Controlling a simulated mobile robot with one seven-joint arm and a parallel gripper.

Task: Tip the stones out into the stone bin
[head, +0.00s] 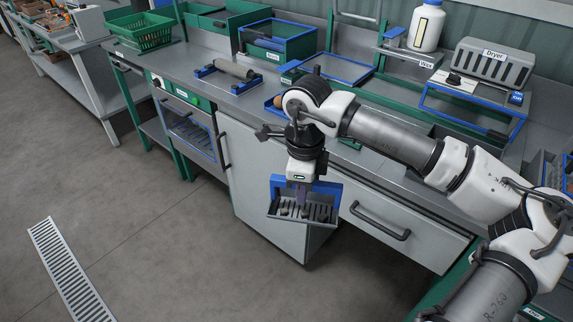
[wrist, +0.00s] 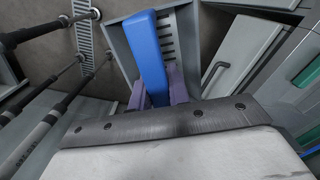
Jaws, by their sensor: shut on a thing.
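My gripper (head: 300,190) hangs in front of the counter with its purple fingers shut on a grey slotted tray (head: 318,222) with a blue back and handle. In the wrist view the purple fingers (wrist: 158,92) close around the blue handle (wrist: 148,50), and the grey tray (wrist: 116,42) lies beyond it. Several dark lumps, which look like stones, show in the tray in the head view. The tray is held in the air, below the counter top. I cannot tell which container is the stone bin.
A blue-rimmed green bin (head: 278,38) and a green basket (head: 139,33) stand at the back. A roller on a blue stand (head: 236,68) is on the counter. The dryer (head: 492,62) is at right. A cabinet door (head: 255,175) is behind the tray.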

